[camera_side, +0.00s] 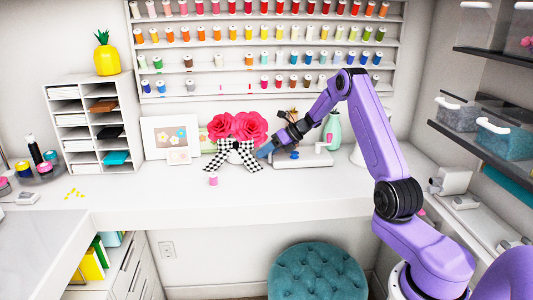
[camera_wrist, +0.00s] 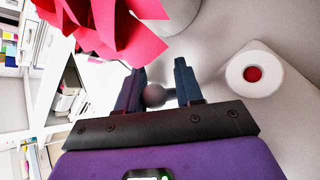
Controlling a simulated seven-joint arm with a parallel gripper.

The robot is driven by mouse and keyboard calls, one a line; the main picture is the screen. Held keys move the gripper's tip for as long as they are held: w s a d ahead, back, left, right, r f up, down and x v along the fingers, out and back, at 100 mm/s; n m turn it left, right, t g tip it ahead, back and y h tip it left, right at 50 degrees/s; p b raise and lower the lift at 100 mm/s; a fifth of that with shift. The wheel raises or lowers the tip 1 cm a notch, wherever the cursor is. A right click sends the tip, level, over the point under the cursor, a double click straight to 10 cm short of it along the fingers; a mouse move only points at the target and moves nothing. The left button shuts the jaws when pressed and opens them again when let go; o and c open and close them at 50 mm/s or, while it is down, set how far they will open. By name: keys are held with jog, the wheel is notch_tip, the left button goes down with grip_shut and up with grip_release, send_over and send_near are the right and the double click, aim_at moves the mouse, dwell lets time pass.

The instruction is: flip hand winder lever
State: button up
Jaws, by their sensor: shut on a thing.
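The hand winder (camera_side: 308,157) is a low white device on the white desk, with a small blue part on top. Its lever's round grey knob (camera_wrist: 154,95) shows in the wrist view between the two dark fingers of my gripper (camera_wrist: 157,88). My gripper is shut on this knob. In the side view my gripper (camera_side: 266,151) points down and left, just left of the winder. The rest of the lever is mostly hidden by the fingers. A white round part with a red centre (camera_wrist: 253,74) is right of the fingers in the wrist view.
Red paper flowers (camera_side: 236,127) in a vase with a checkered ribbon (camera_side: 243,153) stand close left of my gripper. A pink spool (camera_side: 213,180) sits in front. A green vase (camera_side: 332,130) is behind. The desk front (camera_side: 270,197) is clear.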

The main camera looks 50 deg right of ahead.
jog(key=o, duration=1.1)
jog(key=shift+s+a+f, duration=0.1)
jog(key=shift+s+f, duration=0.15)
jog(key=shift+s, duration=0.05)
jog(key=shift+c, duration=0.2)
